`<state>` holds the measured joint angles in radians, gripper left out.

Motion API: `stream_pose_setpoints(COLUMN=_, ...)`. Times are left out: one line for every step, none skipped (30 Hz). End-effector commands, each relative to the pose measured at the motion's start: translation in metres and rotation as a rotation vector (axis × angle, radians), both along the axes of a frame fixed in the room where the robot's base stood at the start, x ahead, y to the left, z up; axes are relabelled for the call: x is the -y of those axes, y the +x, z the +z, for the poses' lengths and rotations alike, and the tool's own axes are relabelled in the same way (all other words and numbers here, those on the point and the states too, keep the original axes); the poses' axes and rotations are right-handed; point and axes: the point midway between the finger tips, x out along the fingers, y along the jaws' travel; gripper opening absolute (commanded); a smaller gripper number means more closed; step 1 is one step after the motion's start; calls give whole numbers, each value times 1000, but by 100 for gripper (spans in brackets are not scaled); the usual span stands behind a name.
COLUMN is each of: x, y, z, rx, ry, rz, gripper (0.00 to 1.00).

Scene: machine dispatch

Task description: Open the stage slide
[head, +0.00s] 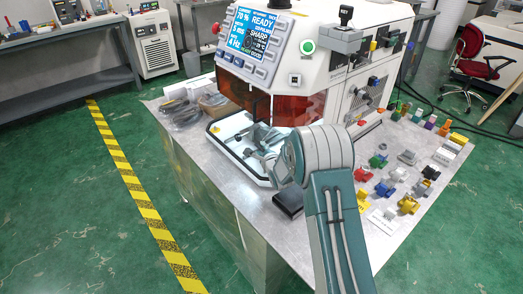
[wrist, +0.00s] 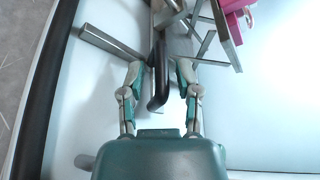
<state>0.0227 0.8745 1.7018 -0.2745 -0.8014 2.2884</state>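My gripper (wrist: 160,78) is open in the wrist view. Its two fingers stand on either side of a black handle (wrist: 158,88), with a gap visible on each side. The handle joins a metal stage assembly (wrist: 165,14) at the top of the view. In the head view my gripper (head: 262,142) is over the white tray (head: 222,136) at the front of the machine (head: 318,60), below its amber window (head: 245,95). The handle is hard to make out there, and my arm covers part of the tray's right side.
Metal bars (wrist: 112,43) stick out near the fingertips, and a pink part (wrist: 232,18) is at the upper right of the wrist view. A black box (head: 288,203) lies near my arm. Several coloured parts (head: 385,188) cover the table's right side. Cables (head: 180,112) lie left of the machine.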

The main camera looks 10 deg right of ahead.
Motion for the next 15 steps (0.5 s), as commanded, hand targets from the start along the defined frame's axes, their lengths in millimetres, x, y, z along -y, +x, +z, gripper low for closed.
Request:
stream_pose_setpoints(x=0, y=0, z=0, rx=0, ry=0, rz=0, gripper=6)
stream_pose_setpoints(x=0, y=0, z=0, rx=0, ry=0, rz=0, gripper=0)
stream_pose_setpoints(x=0, y=0, z=0, rx=0, ry=0, rz=0, gripper=0)
stream_pose_setpoints(x=0, y=0, z=0, rx=0, ry=0, rz=0, gripper=0)
stream_pose_setpoints(x=0, y=0, z=0, rx=0, ry=0, rz=0, gripper=0)
stream_pose_setpoints(x=0, y=0, z=0, rx=-1, ry=-1, rz=1, gripper=0)
stream_pose_setpoints(x=0, y=0, z=0, rx=-1, ry=-1, rz=1, gripper=0)
stream_pose_setpoints(x=0, y=0, z=0, rx=-1, ry=-1, rz=1, gripper=0)
stream_pose_setpoints(x=-1, y=0, z=0, rx=-2, ry=-1, rz=1, gripper=0)
stream_pose_setpoints(x=-2, y=-1, z=-1, rx=-2, ry=-1, rz=1, gripper=0)
stream_pose_setpoints(x=-3, y=-1, z=-1, rx=-2, ry=-1, rz=1, gripper=0)
stream_pose_setpoints(x=-5, y=-3, z=-1, rx=-2, ry=-2, rz=2, gripper=0)
stream_pose_setpoints(x=-7, y=-4, z=-1, rx=-3, ry=-2, rz=3, gripper=0)
stream_pose_setpoints(x=-10, y=-6, z=-1, rx=-3, ry=-2, rz=4, gripper=0)
stream_pose_setpoints(x=-14, y=-8, z=-1, rx=-4, ry=-1, rz=4, gripper=0)
